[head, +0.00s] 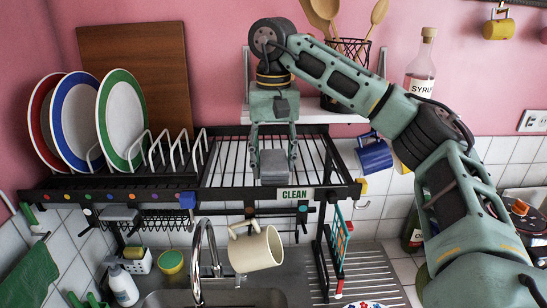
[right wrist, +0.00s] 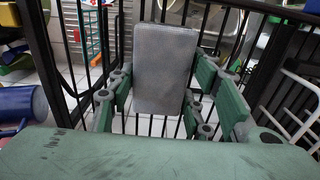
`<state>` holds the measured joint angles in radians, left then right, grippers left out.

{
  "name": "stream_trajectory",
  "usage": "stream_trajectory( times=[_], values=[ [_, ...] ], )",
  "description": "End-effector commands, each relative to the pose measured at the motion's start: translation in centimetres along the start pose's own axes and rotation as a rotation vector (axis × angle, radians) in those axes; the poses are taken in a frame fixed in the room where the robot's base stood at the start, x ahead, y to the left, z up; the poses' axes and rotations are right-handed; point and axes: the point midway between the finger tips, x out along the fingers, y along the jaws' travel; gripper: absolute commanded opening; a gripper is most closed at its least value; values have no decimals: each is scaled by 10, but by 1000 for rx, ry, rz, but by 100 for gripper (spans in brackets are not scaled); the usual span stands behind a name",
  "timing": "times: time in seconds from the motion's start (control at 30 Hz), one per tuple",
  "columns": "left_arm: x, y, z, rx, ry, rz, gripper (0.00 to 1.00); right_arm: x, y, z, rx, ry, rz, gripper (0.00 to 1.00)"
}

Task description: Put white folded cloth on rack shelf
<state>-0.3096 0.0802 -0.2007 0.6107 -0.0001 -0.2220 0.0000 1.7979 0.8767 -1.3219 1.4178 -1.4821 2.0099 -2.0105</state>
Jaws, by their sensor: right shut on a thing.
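The folded cloth (head: 274,167) looks light grey and is a small flat-faced block. My right gripper (head: 272,150) points down over the right part of the rack shelf (head: 222,165), behind the CLEAN label, and is shut on the cloth. In the right wrist view the cloth (right wrist: 165,68) sits between the finger pads of the gripper (right wrist: 165,95), with black rack bars behind and below it. I cannot tell whether the cloth touches the bars. My left gripper is not in view.
Plates (head: 121,118) stand in slots on the left of the rack. A blue mug (head: 375,156) hangs right of it, and a cream mug (head: 256,250) hangs below. A utensil holder (head: 349,50) and a syrup bottle (head: 420,65) stand behind. Bare bars lie around the gripper.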

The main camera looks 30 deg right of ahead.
Motion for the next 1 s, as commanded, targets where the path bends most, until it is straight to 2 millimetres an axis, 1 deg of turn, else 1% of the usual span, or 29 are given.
stream_trajectory(
  times=[0.2,0.23,0.4,0.43,0.67,0.77,0.87,1.0],
  values=[
    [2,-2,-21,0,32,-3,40,5,0,0,-1,-1,0,25],
    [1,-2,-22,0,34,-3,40,4,0,0,-1,0,0,49],
    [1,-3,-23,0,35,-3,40,4,0,0,-1,-1,0,64],
    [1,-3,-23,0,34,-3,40,4,0,0,-1,-1,1,65],
    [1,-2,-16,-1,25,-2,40,3,0,0,-1,-1,0,65],
    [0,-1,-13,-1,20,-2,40,0,0,0,-1,0,0,65],
    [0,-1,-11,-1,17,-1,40,-6,0,0,-2,1,1,65],
    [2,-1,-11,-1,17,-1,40,-24,-1,0,-1,5,-1,65]
  ],
)
